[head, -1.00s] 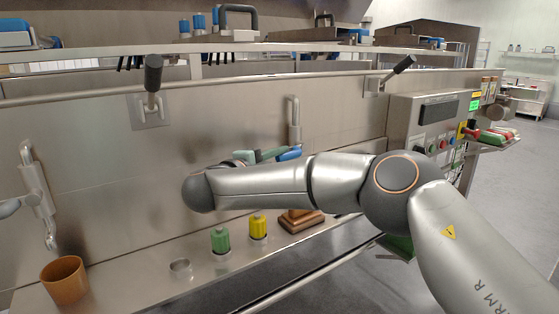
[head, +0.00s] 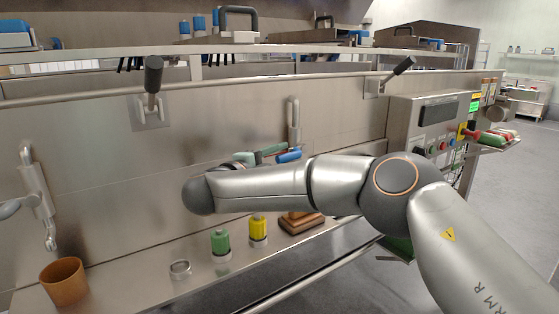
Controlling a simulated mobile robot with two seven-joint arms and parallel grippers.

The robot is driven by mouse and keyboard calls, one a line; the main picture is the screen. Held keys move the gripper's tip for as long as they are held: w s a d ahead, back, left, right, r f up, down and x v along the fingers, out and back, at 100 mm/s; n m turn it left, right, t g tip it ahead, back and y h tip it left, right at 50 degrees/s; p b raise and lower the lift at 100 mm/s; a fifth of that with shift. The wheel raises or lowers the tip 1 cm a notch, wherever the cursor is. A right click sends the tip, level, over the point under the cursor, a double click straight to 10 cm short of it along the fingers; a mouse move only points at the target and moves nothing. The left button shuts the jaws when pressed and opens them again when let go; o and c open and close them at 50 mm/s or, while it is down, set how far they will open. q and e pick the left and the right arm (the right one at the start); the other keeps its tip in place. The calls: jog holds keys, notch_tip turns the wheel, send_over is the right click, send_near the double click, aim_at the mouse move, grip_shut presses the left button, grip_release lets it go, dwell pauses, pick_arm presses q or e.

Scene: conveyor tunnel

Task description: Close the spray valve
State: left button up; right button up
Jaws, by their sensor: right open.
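A blue handle (head: 288,156) shows below a vertical metal pipe fitting (head: 293,118) on the steel wall, just above my right forearm. I take it for the spray valve's handle; its lower part is hidden. My right arm comes in from the right and crosses in front of it. My right gripper (head: 268,155) is mostly hidden behind the forearm. Teal-green parts that look like its fingers show beside the blue handle; I cannot tell whether they touch it. The gripper is open. My left gripper is not in view.
Black levers (head: 153,75) stand on the panel. An orange cup (head: 65,281), a metal ring (head: 180,268), green (head: 220,240) and yellow (head: 258,229) bottles and a brown block (head: 301,222) sit on the lower ledge. A control box (head: 425,125) stands right.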

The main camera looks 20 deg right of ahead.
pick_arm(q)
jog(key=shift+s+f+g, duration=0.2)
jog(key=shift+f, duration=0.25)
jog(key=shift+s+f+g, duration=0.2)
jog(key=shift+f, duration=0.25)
pick_arm(e)
jog(key=f+v, duration=0.1)
jog(key=v, duration=1.1)
jog(key=shift+s+a+r, duration=0.15)
jog(key=shift+r, duration=0.25)
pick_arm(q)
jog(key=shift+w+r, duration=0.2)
